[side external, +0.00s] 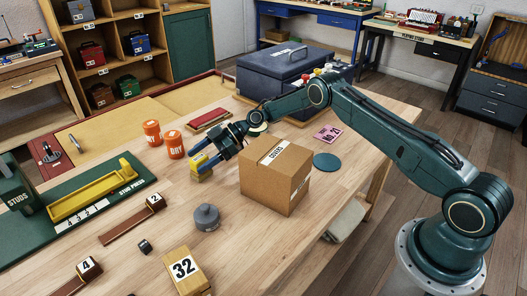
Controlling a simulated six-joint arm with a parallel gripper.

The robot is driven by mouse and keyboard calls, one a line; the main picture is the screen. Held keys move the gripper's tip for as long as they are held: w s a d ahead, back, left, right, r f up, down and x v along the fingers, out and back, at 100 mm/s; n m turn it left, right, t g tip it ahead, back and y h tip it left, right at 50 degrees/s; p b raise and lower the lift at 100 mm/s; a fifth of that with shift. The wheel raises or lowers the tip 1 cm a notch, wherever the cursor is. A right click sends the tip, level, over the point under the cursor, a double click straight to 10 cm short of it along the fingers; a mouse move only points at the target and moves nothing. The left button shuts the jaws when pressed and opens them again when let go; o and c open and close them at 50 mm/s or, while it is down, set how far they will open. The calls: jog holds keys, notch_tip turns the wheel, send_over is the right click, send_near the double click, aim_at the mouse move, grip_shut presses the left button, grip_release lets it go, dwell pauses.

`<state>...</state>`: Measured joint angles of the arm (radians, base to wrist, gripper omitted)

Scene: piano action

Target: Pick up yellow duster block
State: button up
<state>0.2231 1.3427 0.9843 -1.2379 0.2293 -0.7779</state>
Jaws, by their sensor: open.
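The jaws are open. The fingers partly cover the block, and I cannot tell whether they touch it.
The cardboard box (275,176) stands close on the right. Two orange tins (174,144) stand behind left. A grey round weight (206,217) and a block marked 32 (187,270) lie in front. A green stud press board (88,202) is at left.

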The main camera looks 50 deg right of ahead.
aim_at(199, 158)
jog(key=shift+w+a+f, duration=0.1)
jog(key=shift+a+f, duration=0.05)
jog(key=shift+a, duration=0.2)
jog(key=c, duration=1.1)
jog(key=shift+o, duration=0.2)
jog(key=shift+r, duration=0.2)
notch_tip(199, 158, up, 20)
jog(key=shift+f, duration=0.15)
dwell(0.3)
